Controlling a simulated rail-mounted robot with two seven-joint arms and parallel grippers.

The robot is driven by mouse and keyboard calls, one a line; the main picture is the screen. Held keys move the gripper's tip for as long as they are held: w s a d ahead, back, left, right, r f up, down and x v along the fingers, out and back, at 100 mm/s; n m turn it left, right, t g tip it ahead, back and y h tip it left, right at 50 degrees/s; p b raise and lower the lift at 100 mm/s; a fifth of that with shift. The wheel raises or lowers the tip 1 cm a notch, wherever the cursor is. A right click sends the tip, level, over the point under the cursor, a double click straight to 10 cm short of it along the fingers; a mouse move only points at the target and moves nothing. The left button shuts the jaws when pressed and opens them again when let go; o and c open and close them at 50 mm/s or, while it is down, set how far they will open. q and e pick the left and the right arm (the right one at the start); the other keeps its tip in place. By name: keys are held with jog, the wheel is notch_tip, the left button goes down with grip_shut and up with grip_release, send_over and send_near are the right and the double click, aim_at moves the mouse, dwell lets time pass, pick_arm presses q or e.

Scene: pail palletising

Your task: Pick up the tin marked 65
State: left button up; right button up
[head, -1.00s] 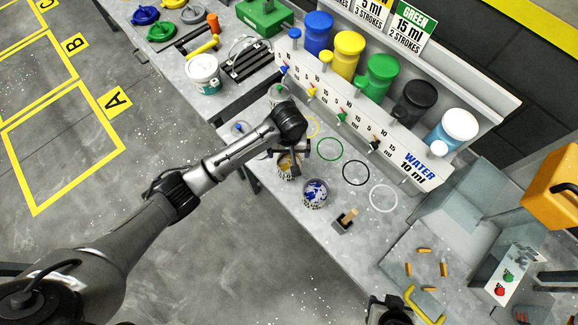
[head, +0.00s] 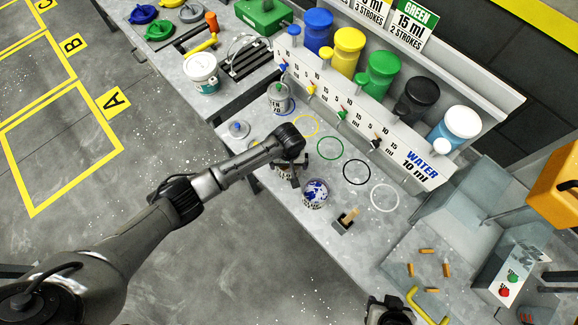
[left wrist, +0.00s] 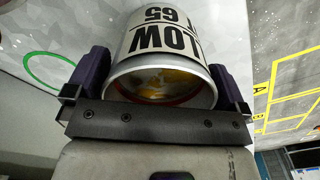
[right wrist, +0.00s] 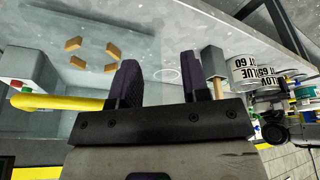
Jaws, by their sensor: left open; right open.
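The tin marked 65 (left wrist: 165,40) fills the left wrist view, with "LOW" above 65 on its white label, upside down in that picture. Yellow stuff shows inside its open mouth. My left gripper (left wrist: 163,82) is open, with one finger on each side of this tin; I cannot tell if they touch it. In the head view my left gripper (head: 290,180) hides most of the tin on the bench. My right gripper (head: 389,308) is at the lower edge of the head view. In the right wrist view the right gripper (right wrist: 158,82) is open and empty.
A tin with blue and white contents (head: 316,194) stands close to the right of my left gripper. A tin (head: 278,98) stands behind, near the dispenser rack (head: 365,135). Coloured rings mark the bench.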

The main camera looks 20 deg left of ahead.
pick_arm(q)
jog(key=shift+f, duration=0.15)
jog(key=shift+c, duration=0.4)
jog(key=c, duration=0.9)
jog(key=shift+c, duration=0.9)
jog(key=shift+r, duration=0.25)
